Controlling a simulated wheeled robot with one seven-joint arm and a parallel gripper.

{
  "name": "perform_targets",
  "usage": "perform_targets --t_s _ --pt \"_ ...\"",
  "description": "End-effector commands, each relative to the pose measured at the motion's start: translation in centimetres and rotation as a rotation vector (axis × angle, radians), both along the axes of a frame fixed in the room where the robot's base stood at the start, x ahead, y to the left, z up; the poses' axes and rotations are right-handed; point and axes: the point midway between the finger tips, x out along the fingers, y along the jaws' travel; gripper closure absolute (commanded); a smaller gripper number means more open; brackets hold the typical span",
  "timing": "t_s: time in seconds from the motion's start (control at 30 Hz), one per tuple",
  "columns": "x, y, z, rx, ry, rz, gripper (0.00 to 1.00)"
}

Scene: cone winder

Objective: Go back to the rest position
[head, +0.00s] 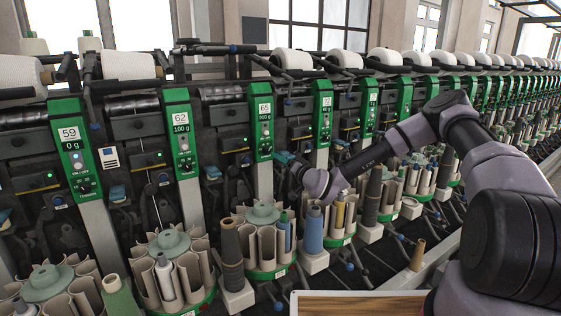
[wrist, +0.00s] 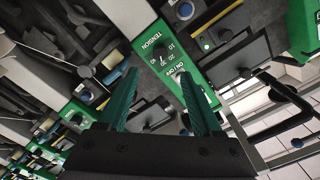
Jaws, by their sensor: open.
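My gripper (wrist: 158,103) is open and empty in the wrist view, its two green fingers spread apart. In that view, a green panel (wrist: 188,68) with a black tension knob (wrist: 160,52) shows behind and between the fingers. In the head view, my arm reaches in from the right, and my gripper (head: 283,157) is in front of the machine, by the lower end of the green panel marked 65 (head: 264,128). I cannot tell whether a finger touches the panel.
A long row of winding units runs to the right, with white cones (head: 130,65) on top. Round magazines (head: 172,243) with bobbins stand below. A dark cone (head: 231,243) and a blue cone (head: 313,230) stand near my arm. A wooden board (head: 360,305) lies at the front.

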Motion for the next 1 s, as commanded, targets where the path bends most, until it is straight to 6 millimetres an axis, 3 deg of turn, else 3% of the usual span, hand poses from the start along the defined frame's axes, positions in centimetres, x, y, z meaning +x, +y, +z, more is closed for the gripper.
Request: perform_targets --t_s 0.33,0.57,0.77,1.0 --pt "-0.2 0.1 0.3 -0.027 0.004 0.018 0.33" --pt "-1.7 -0.2 1.8 -0.24 0.065 0.131 0.33" --pt "-3.6 -3.3 3.8 -0.474 0.158 0.181 0.33" --pt "-6.4 -9.3 8.4 -0.705 0.283 0.139 0.33"
